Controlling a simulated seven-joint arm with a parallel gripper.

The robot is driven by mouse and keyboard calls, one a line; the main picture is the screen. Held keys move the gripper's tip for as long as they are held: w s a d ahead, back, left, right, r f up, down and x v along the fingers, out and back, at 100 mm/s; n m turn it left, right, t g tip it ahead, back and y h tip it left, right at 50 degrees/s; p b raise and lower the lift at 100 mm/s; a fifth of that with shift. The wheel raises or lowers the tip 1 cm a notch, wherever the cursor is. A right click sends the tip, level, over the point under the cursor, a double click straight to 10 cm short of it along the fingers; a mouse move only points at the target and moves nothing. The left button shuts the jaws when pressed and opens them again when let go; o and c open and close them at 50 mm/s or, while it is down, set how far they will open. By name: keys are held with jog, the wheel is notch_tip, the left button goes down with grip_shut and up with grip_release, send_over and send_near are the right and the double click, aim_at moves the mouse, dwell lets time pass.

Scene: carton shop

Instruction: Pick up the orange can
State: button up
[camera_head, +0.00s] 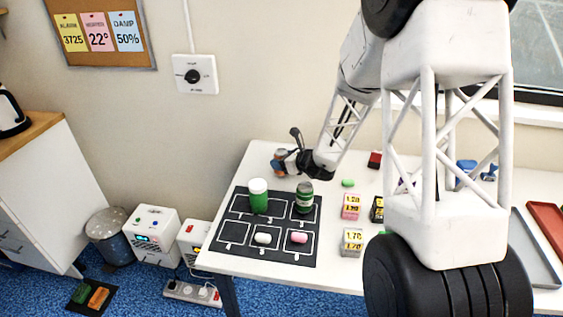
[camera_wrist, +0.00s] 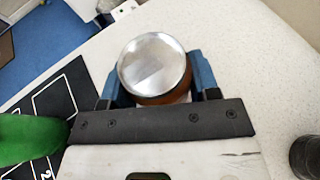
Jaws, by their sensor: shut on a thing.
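The orange can (camera_head: 278,165) is at the far left end of the white table, beyond the black mat. In the wrist view its round silver lid (camera_wrist: 154,66) faces the camera, with a strip of orange-brown side below it. My gripper (camera_head: 283,161) is shut on the can, one blue finger on each side of it in the wrist view. Most of the can's side is hidden by the lid and fingers. I cannot tell whether its base touches the table.
The black mat (camera_head: 235,233) with white outlined cells holds a green cup with a white top (camera_head: 258,195), a dark green can (camera_head: 304,197), a white oval (camera_head: 263,238) and a pink one (camera_head: 299,237). Number blocks (camera_head: 351,206) stand right of it. A wall lies behind the table.

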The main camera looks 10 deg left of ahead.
jog(key=shift+r, duration=4.9)
